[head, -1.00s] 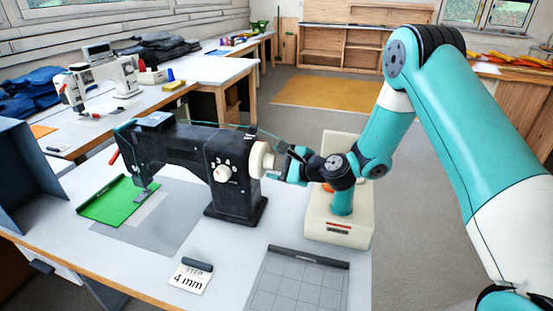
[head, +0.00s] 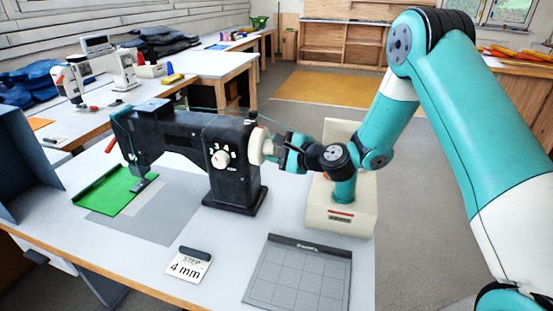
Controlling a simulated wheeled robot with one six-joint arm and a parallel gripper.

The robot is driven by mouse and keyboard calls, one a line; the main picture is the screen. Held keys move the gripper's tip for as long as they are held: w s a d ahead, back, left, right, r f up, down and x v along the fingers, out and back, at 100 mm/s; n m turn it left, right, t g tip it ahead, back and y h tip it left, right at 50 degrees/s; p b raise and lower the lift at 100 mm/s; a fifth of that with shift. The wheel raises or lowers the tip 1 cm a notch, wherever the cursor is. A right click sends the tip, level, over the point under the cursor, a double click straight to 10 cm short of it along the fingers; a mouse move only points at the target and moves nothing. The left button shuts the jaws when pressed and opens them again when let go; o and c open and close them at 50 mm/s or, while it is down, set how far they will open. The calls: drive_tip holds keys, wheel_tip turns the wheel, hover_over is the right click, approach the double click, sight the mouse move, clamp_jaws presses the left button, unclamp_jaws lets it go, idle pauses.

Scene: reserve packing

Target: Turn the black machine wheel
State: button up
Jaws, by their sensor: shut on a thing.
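The black sewing machine (head: 175,135) stands upright on the near table. Its wheel (head: 257,146) is a pale cream disc on the machine's right end, partly hidden by my gripper. My gripper (head: 276,150) reaches in from the right and is shut on the wheel's rim side; the fingertips are small and partly hidden. A pale dial (head: 220,159) with white numbers around it sits on the machine's front. A green cloth piece (head: 110,190) lies under the needle end at the left.
A blue-grey panel (head: 25,165) stands at the left.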

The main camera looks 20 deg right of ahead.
drive_tip(key=shift+f+n+t+b, duration=0.25)
drive_tip(key=shift+n+t+b, duration=0.15)
drive_tip(key=shift+b, duration=0.35)
drive_tip(key=shift+r, duration=0.2)
drive_tip(key=o, duration=0.9)
drive_tip(key=shift+s+d, duration=0.1)
